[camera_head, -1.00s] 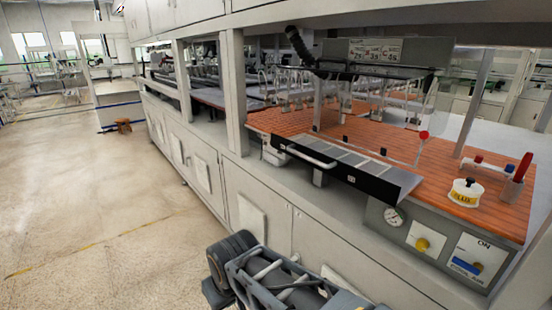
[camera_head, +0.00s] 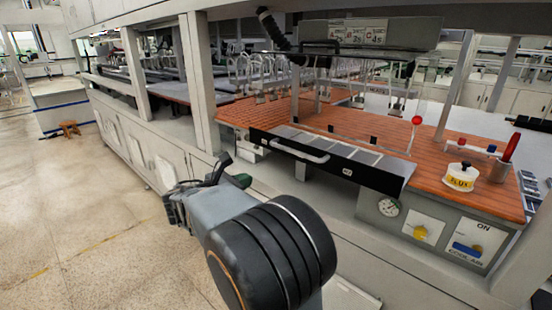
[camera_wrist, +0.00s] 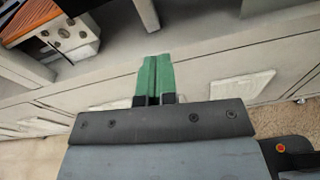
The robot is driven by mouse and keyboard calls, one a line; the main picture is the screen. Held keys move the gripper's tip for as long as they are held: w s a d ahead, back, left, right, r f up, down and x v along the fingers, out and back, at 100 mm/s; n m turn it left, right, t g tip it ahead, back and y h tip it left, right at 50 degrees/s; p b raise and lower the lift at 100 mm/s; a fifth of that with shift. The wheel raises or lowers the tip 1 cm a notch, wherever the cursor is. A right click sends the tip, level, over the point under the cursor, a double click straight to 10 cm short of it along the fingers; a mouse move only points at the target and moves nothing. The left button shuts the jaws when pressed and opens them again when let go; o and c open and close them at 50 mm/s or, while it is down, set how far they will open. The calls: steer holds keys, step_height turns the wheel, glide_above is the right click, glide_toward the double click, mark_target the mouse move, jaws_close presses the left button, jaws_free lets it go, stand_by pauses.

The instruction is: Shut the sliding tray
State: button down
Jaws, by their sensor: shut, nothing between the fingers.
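The sliding tray (camera_head: 342,166) is a black-fronted shelf with grey panels on top. It sticks out from the front of the orange-brown worktop (camera_head: 362,121) in the head view, with a pale bar handle (camera_head: 299,151) on its front. My gripper (camera_wrist: 155,60) has green fingers, pressed together and empty in the wrist view, pointing at the grey cabinet front. In the head view my gripper (camera_head: 234,180) is partly hidden by my arm, left of and below the tray, apart from the handle.
Grey cabinets (camera_head: 137,155) run along the bench below the worktop. A post (camera_head: 199,80) stands left of the tray. A FLUX pot (camera_head: 461,177), a gauge (camera_head: 389,206) and a control panel (camera_head: 477,244) are to the right. The floor (camera_head: 75,220) at left is open.

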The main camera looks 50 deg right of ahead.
mark_target(281, 153)
steer(key=shift+n+h, duration=0.8)
steer(key=d, duration=0.5)
steer(key=w+d+r+p, duration=0.1)
steer(key=d, duration=0.4)
steer(key=d+p, duration=0.1)
steer(key=d, duration=0.4)
steer(key=shift+w+r, duration=0.2)
steer(key=shift+r, duration=0.1)
